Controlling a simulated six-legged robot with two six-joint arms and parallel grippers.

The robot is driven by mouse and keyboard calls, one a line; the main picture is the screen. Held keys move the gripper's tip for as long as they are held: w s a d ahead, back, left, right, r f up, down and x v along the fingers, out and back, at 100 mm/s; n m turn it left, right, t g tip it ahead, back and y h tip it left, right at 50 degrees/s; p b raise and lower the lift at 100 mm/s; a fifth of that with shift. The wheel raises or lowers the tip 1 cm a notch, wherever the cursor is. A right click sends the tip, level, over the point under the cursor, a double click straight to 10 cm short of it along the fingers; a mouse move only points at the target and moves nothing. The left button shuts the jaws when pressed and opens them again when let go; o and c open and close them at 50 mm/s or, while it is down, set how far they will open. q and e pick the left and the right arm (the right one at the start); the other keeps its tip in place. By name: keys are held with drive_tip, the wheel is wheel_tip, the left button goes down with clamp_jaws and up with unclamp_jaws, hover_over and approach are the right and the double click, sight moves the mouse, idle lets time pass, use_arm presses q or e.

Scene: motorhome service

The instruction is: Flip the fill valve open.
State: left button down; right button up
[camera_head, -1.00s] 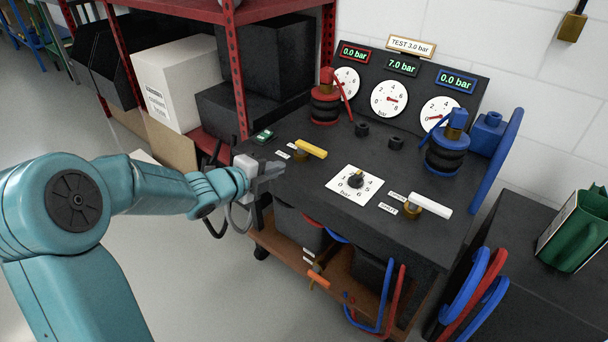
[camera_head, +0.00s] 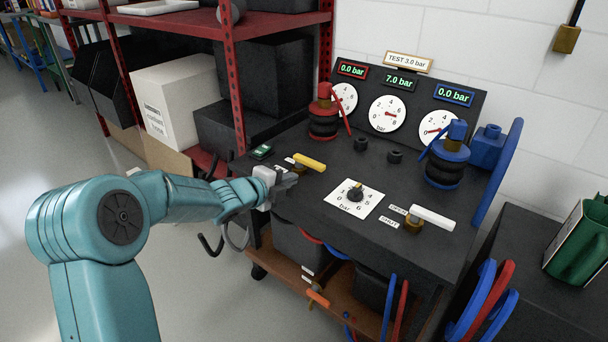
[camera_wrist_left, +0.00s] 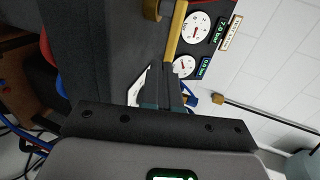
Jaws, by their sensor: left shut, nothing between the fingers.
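A yellow lever valve (camera_head: 309,162) with small labels sits at the left front of the black bench top; the lever also shows in the left wrist view (camera_wrist_left: 176,31). A white lever valve (camera_head: 432,217) with OPEN and SHUT labels (camera_head: 390,222) sits at the right front. I cannot tell by a name which one is the fill valve. My left gripper (camera_head: 292,183) is shut and empty, just in front of the yellow lever and apart from it as far as I see. In the wrist view its fingers (camera_wrist_left: 166,75) point towards the lever. My right gripper is not in view.
A white dial with a knob (camera_head: 355,195) lies between the levers. Gauges (camera_head: 388,113) and displays reading 0.0, 7.0 and 0.0 bar stand behind, with red (camera_head: 323,120) and blue (camera_head: 446,160) fittings. A red shelf post (camera_head: 236,90) stands left. Hoses hang below the bench.

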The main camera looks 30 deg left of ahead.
sight(312, 168)
use_arm(q)
drive_tip(key=x, duration=0.4)
drive_tip(key=shift+w+r, duration=0.2)
drive_tip(key=shift+w, duration=0.3)
drive_tip(key=shift+w+d, duration=0.1)
drive_tip(key=shift+w, duration=0.7)
drive_tip(key=shift+w, duration=0.1)
